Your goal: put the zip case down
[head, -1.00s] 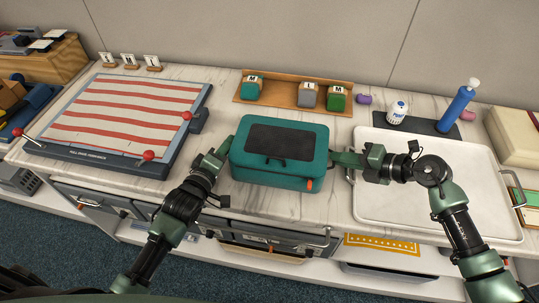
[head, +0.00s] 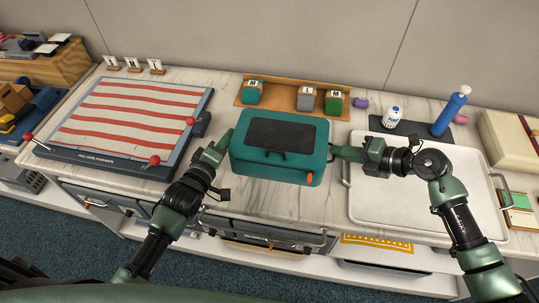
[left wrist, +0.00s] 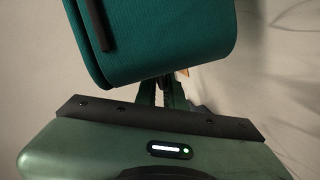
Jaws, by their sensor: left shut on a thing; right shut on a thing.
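The zip case (head: 278,148) is teal with a dark top panel, a front handle and an orange pull at its lower right. It is level between my two grippers, at or just above the marble counter; I cannot tell if it touches. My left gripper (head: 226,149) is shut on its left side. My right gripper (head: 340,152) is shut on its right side. In the left wrist view the case (left wrist: 165,40) fills the upper middle, and my left gripper's fingers (left wrist: 165,95) reach up to it, the tips partly hidden.
A striped board (head: 130,118) with red knobs lies on the left. A white tray (head: 400,215) with handles lies on the right. A wooden rack (head: 280,97) with several labelled blocks stands behind the case. Bare marble counter (head: 255,203) shows in front of the case.

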